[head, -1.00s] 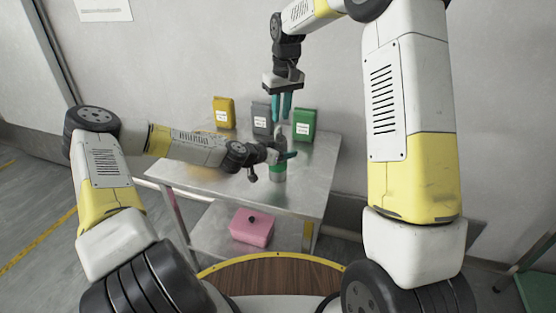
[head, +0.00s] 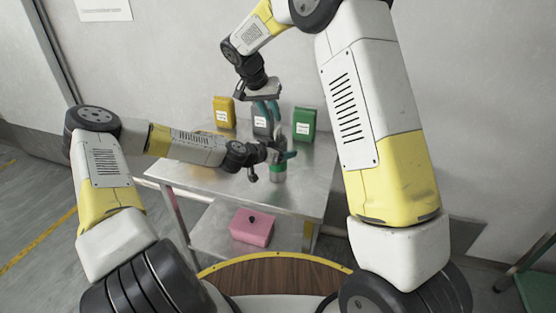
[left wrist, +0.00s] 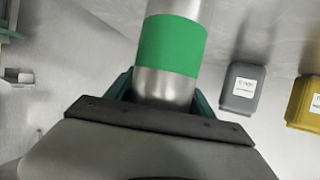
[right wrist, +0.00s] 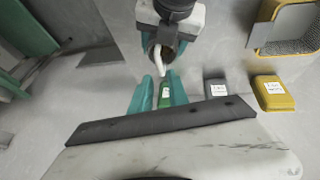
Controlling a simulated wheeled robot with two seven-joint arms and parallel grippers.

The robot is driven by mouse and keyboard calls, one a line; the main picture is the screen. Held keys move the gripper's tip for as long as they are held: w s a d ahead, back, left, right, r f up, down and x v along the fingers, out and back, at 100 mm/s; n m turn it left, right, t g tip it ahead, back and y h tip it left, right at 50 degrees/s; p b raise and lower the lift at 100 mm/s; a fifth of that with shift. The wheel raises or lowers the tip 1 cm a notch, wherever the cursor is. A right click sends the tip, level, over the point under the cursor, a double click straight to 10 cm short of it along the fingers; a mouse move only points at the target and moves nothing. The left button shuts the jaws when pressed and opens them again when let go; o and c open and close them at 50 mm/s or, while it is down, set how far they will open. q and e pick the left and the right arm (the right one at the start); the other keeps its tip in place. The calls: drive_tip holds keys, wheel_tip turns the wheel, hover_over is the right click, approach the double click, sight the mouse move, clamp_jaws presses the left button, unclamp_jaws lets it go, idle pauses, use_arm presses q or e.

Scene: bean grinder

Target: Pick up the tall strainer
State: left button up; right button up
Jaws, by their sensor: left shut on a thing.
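A tall metal cylinder with a green band (head: 278,174) stands upright near the right end of the metal table. My left gripper (head: 285,155) is shut around it; in the left wrist view the cylinder's green band (left wrist: 171,46) shows just beyond the teal fingers. My right gripper (head: 267,112) is above and slightly left of the cylinder, pointing down. Its teal fingers (right wrist: 160,88) are apart with nothing between them. A pale curved piece (right wrist: 158,52) shows near the fingertips. I cannot tell which part is the strainer.
Yellow (head: 224,113), grey (head: 261,122) and green (head: 304,125) bags stand along the table's back. A pink box (head: 251,227) is on the lower shelf. The metal tabletop (head: 230,185) is clear in front. The wall is close behind.

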sight(278, 128)
drive_tip(key=x, duration=0.7)
drive_tip(key=shift+s+f, duration=0.15)
drive_tip(key=shift+f, duration=0.05)
clamp_jaws()
drive_tip(key=shift+r, duration=0.1)
idle(1.1)
